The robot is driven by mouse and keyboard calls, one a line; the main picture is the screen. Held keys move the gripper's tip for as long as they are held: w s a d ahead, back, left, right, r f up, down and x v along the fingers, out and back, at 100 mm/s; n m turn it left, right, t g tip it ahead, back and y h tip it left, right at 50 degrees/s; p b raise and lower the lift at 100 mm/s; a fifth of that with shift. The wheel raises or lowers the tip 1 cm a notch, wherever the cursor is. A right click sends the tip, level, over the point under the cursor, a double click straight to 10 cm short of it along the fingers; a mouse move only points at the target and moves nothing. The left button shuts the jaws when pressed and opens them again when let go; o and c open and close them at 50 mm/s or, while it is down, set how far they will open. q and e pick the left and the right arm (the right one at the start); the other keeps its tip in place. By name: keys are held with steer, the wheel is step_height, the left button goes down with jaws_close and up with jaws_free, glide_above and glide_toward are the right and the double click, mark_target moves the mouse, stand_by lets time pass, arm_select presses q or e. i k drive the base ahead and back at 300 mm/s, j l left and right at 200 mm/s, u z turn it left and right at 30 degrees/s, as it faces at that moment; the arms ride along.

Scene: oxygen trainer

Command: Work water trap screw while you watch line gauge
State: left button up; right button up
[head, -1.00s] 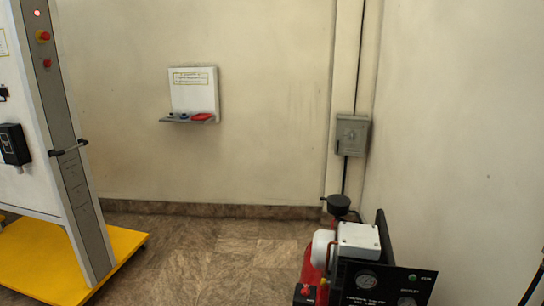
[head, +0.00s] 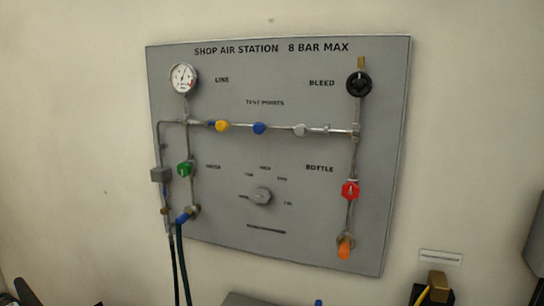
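The line gauge (head: 184,78) is a round white dial at the upper left of the grey panel, beside the word LINE. Its needle shows, but its reading is too small to tell. On the thin pipe at the panel's left edge sits a grey block (head: 161,174) with a small bluish part below it. It looks like the water trap. A small brass-coloured fitting (head: 165,211) sits under it and may be its screw. I cannot make out either gripper in the head view.
The panel (head: 280,60) hangs on a bare wall. It carries a green valve (head: 185,170), a black BLEED knob (head: 359,84), a red BOTTLE valve (head: 350,190) and a grey selector knob (head: 262,195). Dark hoses (head: 181,262) hang at lower left. A brass block (head: 438,281) stands at lower right.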

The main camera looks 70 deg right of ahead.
mark_target(164, 210)
steer(key=z, duration=2)
